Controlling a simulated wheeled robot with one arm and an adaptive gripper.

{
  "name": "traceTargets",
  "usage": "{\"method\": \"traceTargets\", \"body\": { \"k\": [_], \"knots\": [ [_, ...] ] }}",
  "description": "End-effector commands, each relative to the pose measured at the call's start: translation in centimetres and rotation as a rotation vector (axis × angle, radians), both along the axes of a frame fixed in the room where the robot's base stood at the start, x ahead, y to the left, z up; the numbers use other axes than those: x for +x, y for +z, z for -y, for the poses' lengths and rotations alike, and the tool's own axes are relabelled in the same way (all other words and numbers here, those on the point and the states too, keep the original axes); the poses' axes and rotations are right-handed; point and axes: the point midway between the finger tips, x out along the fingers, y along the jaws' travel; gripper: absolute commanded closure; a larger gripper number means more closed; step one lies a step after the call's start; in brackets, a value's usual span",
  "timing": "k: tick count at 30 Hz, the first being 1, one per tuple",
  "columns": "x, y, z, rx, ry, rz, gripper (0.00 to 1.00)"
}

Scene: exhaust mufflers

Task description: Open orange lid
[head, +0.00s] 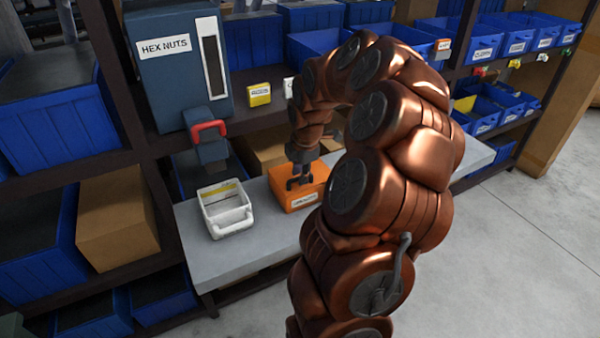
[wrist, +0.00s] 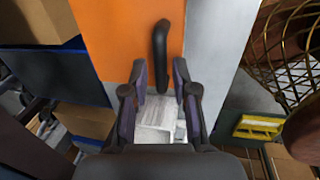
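The orange box (head: 298,196) stands on the grey bench, and its orange top appears to be closed. A pale label is on its front side. In the wrist view, the orange lid (wrist: 120,40) fills the upper middle and carries a dark bar handle (wrist: 161,45). My gripper (head: 300,182) is over the box in the head view. In the wrist view my gripper (wrist: 160,70) is open, with one finger on each side of the handle's lower end. Contact with the handle cannot be made out. A pale patch shows between the fingers, and its nature is unclear.
A white open bin (head: 227,208) stands on the grey bench (head: 215,265) left of the orange box. A blue-grey HEX NUTS dispenser (head: 182,65) with a red handle rises behind it. Shelves with blue bins (head: 45,110) line the back. The front bench edge is clear.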

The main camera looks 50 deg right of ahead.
Motion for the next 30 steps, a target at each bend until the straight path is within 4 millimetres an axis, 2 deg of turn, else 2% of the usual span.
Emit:
{"method": "traceTargets", "body": {
  "k": [1, 7, 30],
  "knots": [
    [0.00, 0.01, -0.01, 0.000, 0.000, 0.000, 0.81],
    [0.01, 0.02, -0.02, 0.000, 0.000, 0.000, 1.00],
    [0.19, 0.36, -0.15, 0.011, 0.003, -0.026, 1.00]
  ]
}}
